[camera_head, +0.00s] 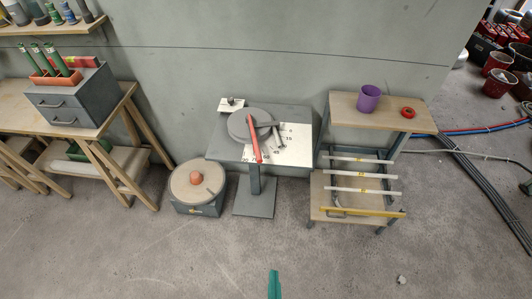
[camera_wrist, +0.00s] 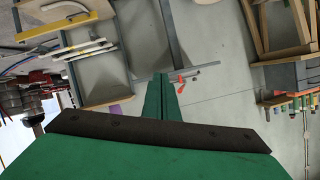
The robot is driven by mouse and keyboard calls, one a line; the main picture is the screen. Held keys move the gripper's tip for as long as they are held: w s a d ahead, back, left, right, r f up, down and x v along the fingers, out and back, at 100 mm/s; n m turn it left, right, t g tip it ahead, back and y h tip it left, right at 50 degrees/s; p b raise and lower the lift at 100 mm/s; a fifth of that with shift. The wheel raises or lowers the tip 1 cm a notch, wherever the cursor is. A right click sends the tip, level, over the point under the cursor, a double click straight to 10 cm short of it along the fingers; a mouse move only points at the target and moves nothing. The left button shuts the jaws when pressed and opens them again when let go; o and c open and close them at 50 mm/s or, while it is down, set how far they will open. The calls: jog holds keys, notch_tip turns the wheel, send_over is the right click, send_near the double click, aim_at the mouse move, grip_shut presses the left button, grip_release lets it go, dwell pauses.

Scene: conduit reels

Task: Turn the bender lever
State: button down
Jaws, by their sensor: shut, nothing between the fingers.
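The bender stands in the middle of the head view on a grey pedestal table (camera_head: 292,112), against the wall. It has a round grey die (camera_head: 248,124) and a red lever (camera_head: 254,140) that points toward the front of the table. A white plate with angle marks (camera_head: 292,152) lies to the lever's right. My green gripper (camera_head: 274,284) shows at the bottom edge of the head view, well short of the bender. In the wrist view my gripper (camera_wrist: 161,92) is shut and empty. A small red part, seemingly the lever (camera_wrist: 181,84), shows beyond the fingertips, partly hidden.
A shelf unit (camera_head: 342,107) to the right bears a purple cup (camera_head: 368,98), a red ring (camera_head: 408,112) and white conduits (camera_head: 360,174). A low grey box (camera_head: 198,208) with a round top stands left of the bender. A workbench (camera_head: 112,122) is farther left. The floor in front is clear.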

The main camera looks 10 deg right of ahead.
jog(key=w+d+f+m+y, duration=0.1)
jog(key=w+d+f+m, duration=0.15)
jog(key=w, duration=0.75)
jog(key=w+d+f+m+y, duration=0.1)
jog(key=w+d+m+y, duration=0.15)
jog(key=w, duration=0.75)
jog(key=w+d+r+m+t+y, duration=0.1)
jog(key=w+d+r+y, duration=0.1)
jog(key=w+r, duration=0.5)
jog(key=w+d+r+m+t+y, duration=0.1)
jog(key=w+d+r+t+y, duration=0.15)
jog(key=w+r, duration=0.45)
jog(key=w+a+f, duration=0.3)
jog(key=w+a, duration=0.4)
jog(key=w, duration=0.3)
jog(key=shift+w+g+h, duration=0.35)
jog(key=shift+g+h, duration=0.05)
jog(key=shift+g, duration=0.05)
jog(key=shift+a+f, duration=0.1)
jog(key=shift+a, duration=0.05)
